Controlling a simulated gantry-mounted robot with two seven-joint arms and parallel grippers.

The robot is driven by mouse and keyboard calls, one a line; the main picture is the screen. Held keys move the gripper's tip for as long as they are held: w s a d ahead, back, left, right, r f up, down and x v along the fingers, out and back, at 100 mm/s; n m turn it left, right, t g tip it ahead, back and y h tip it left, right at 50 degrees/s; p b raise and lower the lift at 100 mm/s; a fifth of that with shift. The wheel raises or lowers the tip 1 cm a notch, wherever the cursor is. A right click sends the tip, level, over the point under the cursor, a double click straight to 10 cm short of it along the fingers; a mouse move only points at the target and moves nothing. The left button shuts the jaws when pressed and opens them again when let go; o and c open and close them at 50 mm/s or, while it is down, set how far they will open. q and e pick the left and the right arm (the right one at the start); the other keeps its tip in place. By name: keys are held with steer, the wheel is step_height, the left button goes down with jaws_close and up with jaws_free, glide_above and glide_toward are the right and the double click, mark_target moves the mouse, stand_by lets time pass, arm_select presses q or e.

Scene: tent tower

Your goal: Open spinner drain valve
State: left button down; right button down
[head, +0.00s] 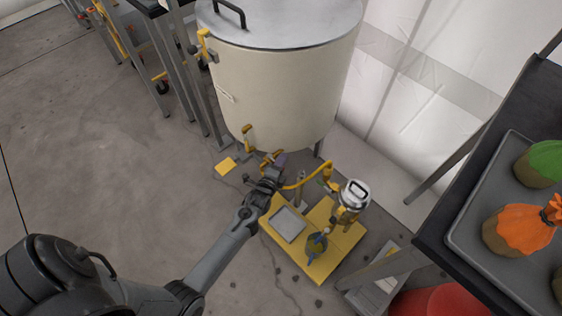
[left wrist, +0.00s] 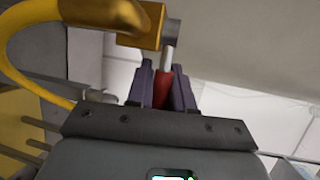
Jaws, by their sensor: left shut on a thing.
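The spinner is a large cream tank (head: 285,95) with a grey metal lid, at the top centre of the head view. A yellow fitting (head: 267,156) sits low at the tank's front, by my left gripper (head: 280,160). In the left wrist view, the drain valve shows as a yellow block (left wrist: 142,38) with a grey end and a thin metal stem. A red handle (left wrist: 163,88) on that stem is between the purple fingers of my left gripper (left wrist: 162,85), which is shut on it. The fingers partly hide the handle. My right gripper is not in view.
A yellow hose (head: 314,178) runs from near the valve to a small steel canister (head: 354,194) by a yellow platform (head: 325,258). A dark table (head: 437,232) with a tray of wrapped bundles is at right. Metal frames (head: 180,70) stand left. Floor at left is clear.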

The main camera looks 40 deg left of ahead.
arm_select(q)
steer(key=shift+s+r+m+h+p, duration=0.1)
steer(key=shift+s+m+h+p, duration=0.1)
steer(key=shift+m+h+p, duration=0.35)
steer(key=shift+s+r+m+h+p, duration=0.1)
steer(key=shift+s+m+h+p, duration=0.1)
steer(key=shift+m+h+p, duration=0.35)
steer(key=shift+s+a+f+m+h+p, duration=0.1)
steer(key=shift+s+m+h+p, duration=0.15)
steer(key=shift+h, duration=0.35)
steer(key=shift+s+m+h+p, duration=0.1)
steer(key=shift+m+h, duration=0.25)
steer(key=shift+h, duration=0.25)
steer(key=shift+s+f+m+h, duration=0.15)
steer(key=shift+m+h, duration=0.25)
steer(key=shift+h, duration=0.2)
steer(key=shift+s+a+m+g+h+b, duration=0.1)
steer(key=shift+s+m+g+h+b, duration=0.2)
steer(key=shift+m+h, duration=0.65)
steer(key=shift+s+a+m+g+h+b, duration=0.15)
steer(key=shift+s+m+h+b, duration=0.4)
steer(key=shift+h, duration=0.55)
steer(key=shift+s+a+m+g+h+b, duration=0.1)
steer(key=shift+m+g+h+b, duration=0.15)
steer(key=shift+m+h, duration=0.75)
steer(key=shift+d, duration=0.1)
